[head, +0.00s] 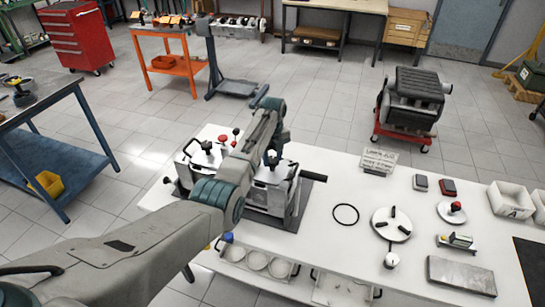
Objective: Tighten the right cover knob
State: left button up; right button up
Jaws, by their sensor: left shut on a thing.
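The engine block (268,197), pale with metal sides, stands on a dark mat (305,200) on the white bench. My left arm reaches across the picture from the lower left and hides the middle of the engine. My left gripper (271,158) points down at the top of the engine's right part. It is shut on the right cover knob, which is mostly hidden behind the fingers and the wrist. Another black knob (207,146) stands on the engine's left part, with red knobs (223,141) beside it. My right gripper is not in view.
To the right on the bench (330,225) lie a black ring (345,214), a round white plate (391,225), a red-knobbed part (455,208), a grey slab (461,276) and white bins (510,201).

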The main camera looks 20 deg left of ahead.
aim_at(272, 159)
pick_arm(q)
jog(key=shift+m, duration=0.6)
jog(key=shift+r, duration=0.1)
jog(key=o, duration=1)
jog(key=shift+r+b, duration=2.15)
jog(key=shift+r, duration=3.25)
